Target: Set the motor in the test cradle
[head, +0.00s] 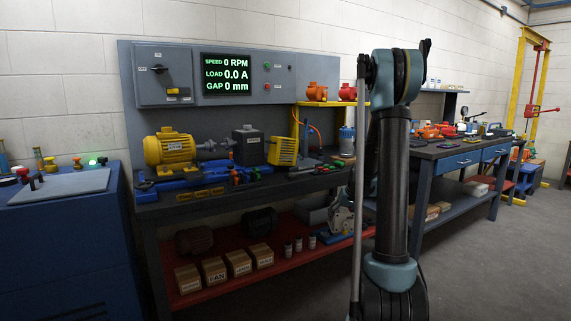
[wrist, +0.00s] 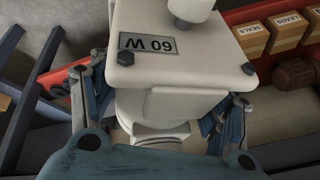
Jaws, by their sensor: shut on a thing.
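A cream motor (wrist: 155,70) with a plate reading "60 W", upside down in the picture, fills the middle of the wrist view. My gripper (wrist: 160,115) is shut on it, with one finger on each side of its body. In the head view my arm hides most of the gripper area; a pale grey shape (head: 341,218) shows left of the arm, and I cannot tell how much of it is the motor. On the bench, a yellow machine (head: 168,150) sits on a blue test rig (head: 200,183). I cannot tell which part is the test cradle.
The bench's red lower shelf (head: 210,291) holds several labelled boxes (head: 239,263), small jars and dark motors; boxes and a brown motor (wrist: 296,72) show in the wrist view. A blue cabinet (head: 60,250) stands left, another workbench (head: 460,150) right. Floor is clear at right.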

